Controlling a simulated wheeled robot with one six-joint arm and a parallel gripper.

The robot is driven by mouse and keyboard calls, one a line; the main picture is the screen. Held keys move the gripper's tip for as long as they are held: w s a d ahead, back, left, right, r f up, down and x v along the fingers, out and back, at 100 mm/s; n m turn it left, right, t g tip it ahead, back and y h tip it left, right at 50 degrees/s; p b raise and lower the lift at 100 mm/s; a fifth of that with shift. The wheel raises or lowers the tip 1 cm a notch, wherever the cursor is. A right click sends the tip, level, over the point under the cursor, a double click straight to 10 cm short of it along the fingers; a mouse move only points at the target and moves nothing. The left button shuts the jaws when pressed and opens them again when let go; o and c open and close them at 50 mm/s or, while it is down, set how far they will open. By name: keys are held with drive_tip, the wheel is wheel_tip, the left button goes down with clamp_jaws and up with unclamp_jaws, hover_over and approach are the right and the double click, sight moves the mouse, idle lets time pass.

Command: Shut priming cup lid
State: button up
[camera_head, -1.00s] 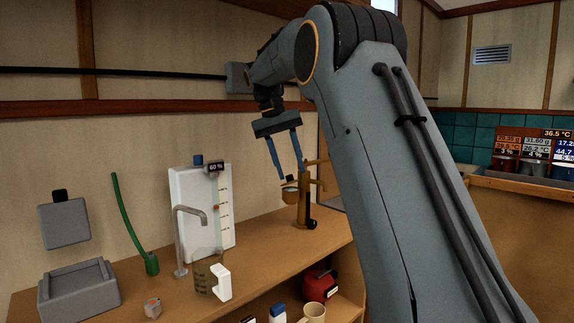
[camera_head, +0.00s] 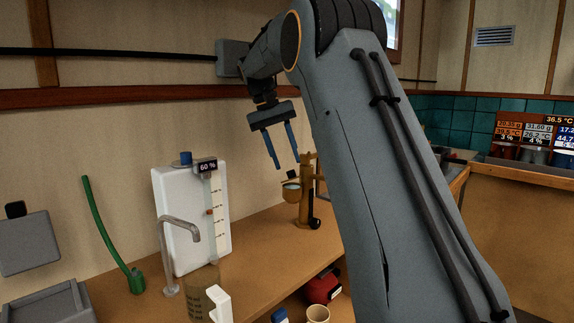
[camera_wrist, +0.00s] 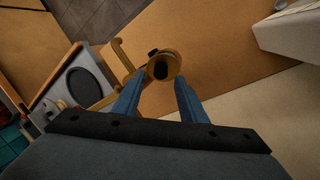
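The brass hand pump (camera_head: 306,205) stands upright on the wooden counter, with the small priming cup (camera_head: 291,194) on its left side. A pale surface shows in the cup's mouth, and a small dark knob or lid part (camera_head: 292,174) sits just above and behind it; I cannot tell how far the lid is open. My gripper (camera_head: 287,165) is open and empty, pointing down just above the cup. In the wrist view, the cup (camera_wrist: 176,62) lies ahead between my open fingers (camera_wrist: 157,82), with dark oval parts at its middle and edge.
A white tank (camera_head: 184,222) marked 60 %, a grey tap (camera_head: 180,227) and a green hose (camera_head: 108,232) stand left of the pump. A red object (camera_head: 322,288) and a mug (camera_head: 317,314) sit on the shelf below.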

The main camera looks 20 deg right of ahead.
sight(294, 174)
drive_tip(key=shift+x, duration=1.6)
clamp_jaws()
drive_tip(key=shift+s+d+f+t+y+b, duration=0.1)
drive_tip(key=shift+s+t+y+b, duration=0.1)
drive_tip(key=shift+t+b, duration=0.2)
drive_tip(key=shift+s+d+f+t+y+b, duration=0.1)
drive_tip(key=shift+s+f+t+b, duration=0.05)
drive_tip(key=shift+s+t+b, duration=0.2)
drive_tip(key=t+b, duration=0.1)
drive_tip(key=s+f+t+y+b, duration=0.1)
drive_tip(key=t+b, duration=0.1)
drive_tip(key=shift+d+m, duration=0.25)
drive_tip(key=shift+m, duration=0.05)
unclamp_jaws()
